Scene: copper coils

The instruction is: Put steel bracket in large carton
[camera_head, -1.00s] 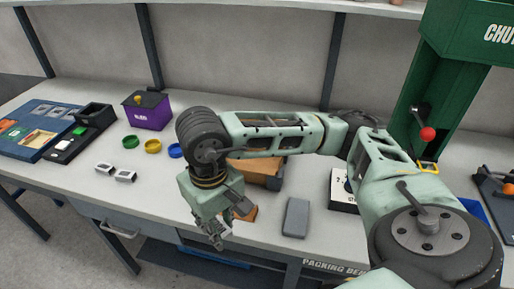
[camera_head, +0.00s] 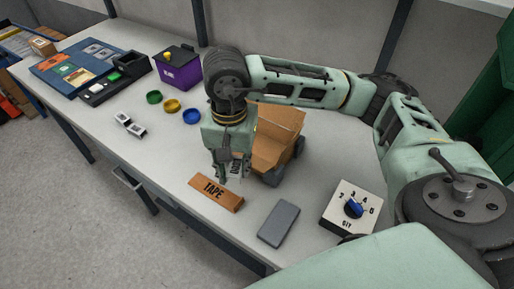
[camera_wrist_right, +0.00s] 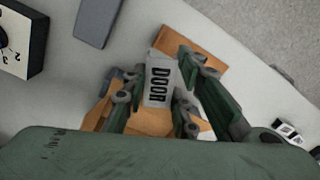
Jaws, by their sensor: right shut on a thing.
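My right gripper (camera_head: 229,178) points down over the bench, in front of the open brown carton (camera_head: 276,130) and just behind the orange TAPE box. In the right wrist view, the grey piece (camera_wrist_right: 160,84) lies between the fingers, label facing the camera. The carton (camera_wrist_right: 98,112) shows partly behind the fingers there. In the head view its left side is hidden by my wrist. My left gripper is not in view.
The orange TAPE box (camera_head: 215,192) and a flat grey block (camera_head: 279,223) lie near the front edge. A QTY dial box (camera_head: 351,208) stands to the right. Coloured rings (camera_head: 172,105) and a purple bin (camera_head: 177,69) are on the left. The bench is clear between the rings and TAPE box.

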